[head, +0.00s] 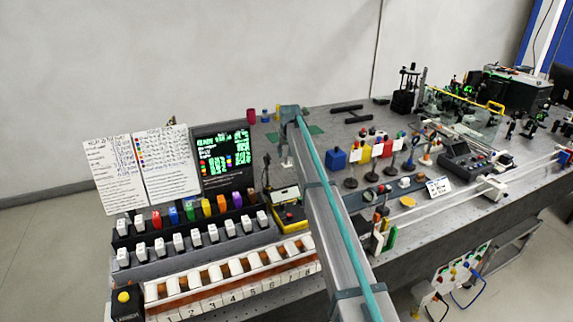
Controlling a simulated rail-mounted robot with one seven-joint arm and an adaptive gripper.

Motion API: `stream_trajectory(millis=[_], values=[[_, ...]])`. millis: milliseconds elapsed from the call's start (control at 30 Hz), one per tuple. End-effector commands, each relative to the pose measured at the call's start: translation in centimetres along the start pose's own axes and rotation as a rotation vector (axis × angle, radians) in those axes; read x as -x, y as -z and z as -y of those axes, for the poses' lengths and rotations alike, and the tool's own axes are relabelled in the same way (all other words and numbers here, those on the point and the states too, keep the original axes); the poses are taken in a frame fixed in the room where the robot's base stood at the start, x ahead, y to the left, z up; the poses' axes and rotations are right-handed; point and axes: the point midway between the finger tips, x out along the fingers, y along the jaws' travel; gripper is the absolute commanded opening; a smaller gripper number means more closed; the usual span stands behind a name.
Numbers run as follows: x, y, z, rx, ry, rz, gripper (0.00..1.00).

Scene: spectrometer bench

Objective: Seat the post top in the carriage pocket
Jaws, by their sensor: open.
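Long pale rails run along the bench's front right, and a white block (491,188) that looks like the carriage sits on them. Its pocket is too small to make out. Several short posts on dark round bases, such as one post (350,181), stand mid-bench behind the rails. I cannot tell which part is the post top. My arm crosses the middle of the view. My gripper (287,158) is at its far end, small and partly hidden, over the back left of the bench. It is open, with nothing visible in it, well away from the rails.
A rack of coloured and white blocks (190,235) and a numbered white tray (235,275) fill the front left. A screen (224,155) stands behind them. A yellow-black device (289,210) is beside my arm. Optics and a black box (520,90) crowd the back right.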

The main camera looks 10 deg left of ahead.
Motion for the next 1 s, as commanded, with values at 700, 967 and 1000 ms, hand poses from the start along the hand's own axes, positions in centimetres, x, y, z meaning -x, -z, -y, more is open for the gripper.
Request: stream_trajectory(millis=[700,967,1000], values=[[-4.8,0.4,-0.2,0.001,0.000,-0.001,0.30],[-4.8,0.4,-0.2,0.001,0.000,0.000,0.00],[-4.8,0.4,-0.2,0.001,0.000,0.000,0.00]])
